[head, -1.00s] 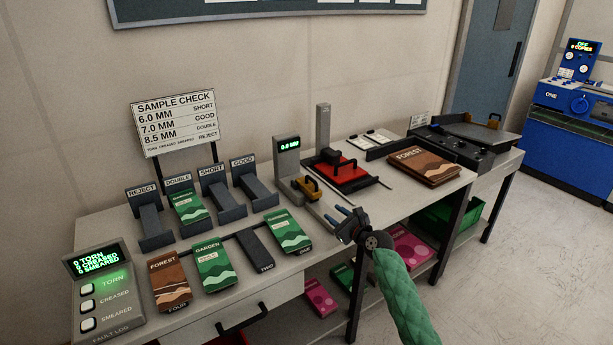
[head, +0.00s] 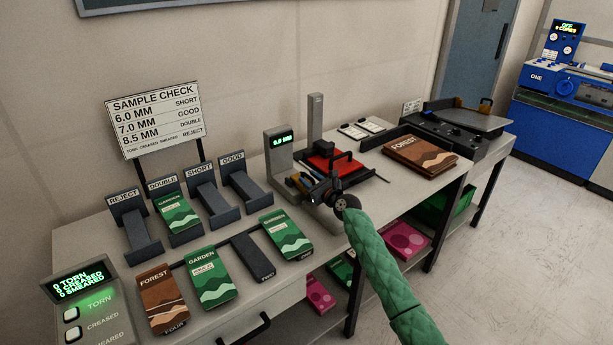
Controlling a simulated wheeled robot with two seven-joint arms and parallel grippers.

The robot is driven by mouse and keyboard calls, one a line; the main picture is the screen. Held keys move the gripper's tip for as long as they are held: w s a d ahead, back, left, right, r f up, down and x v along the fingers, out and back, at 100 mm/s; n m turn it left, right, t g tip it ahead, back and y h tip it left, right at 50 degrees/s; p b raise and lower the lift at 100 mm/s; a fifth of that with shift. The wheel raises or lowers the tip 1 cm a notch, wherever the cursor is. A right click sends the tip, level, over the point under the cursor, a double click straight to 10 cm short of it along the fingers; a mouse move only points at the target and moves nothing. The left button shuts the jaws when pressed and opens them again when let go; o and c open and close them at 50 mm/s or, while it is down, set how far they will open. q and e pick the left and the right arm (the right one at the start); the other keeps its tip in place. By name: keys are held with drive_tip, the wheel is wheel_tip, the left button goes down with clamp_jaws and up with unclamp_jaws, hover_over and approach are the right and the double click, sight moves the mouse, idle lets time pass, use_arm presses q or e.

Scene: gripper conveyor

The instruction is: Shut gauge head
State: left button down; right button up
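The gauge (head: 279,155) is a grey upright with a small green readout, standing on the bench behind my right gripper. My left gripper is not in view.
A red plate (head: 332,160) with a dark handle and a grey post (head: 315,120) stand just behind the gripper. Labelled stands (head: 133,225), green packets (head: 210,278) and a fault log box (head: 83,300) are to the left. A brown FOREST stack (head: 420,152) lies right.

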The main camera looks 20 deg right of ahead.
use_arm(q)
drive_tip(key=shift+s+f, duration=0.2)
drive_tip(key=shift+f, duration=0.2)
use_arm(e)
drive_tip(key=shift+x, duration=0.9)
clamp_jaws()
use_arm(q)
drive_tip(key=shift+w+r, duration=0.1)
use_arm(e)
drive_tip(key=shift+r, duration=0.1)
drive_tip(key=p, duration=0.4)
drive_tip(key=shift+w+r+g+p, duration=0.15)
drive_tip(key=shift+r+g+p, duration=0.15)
drive_tip(key=shift+r+g, duration=0.1)
drive_tip(key=shift+f, duration=0.15)
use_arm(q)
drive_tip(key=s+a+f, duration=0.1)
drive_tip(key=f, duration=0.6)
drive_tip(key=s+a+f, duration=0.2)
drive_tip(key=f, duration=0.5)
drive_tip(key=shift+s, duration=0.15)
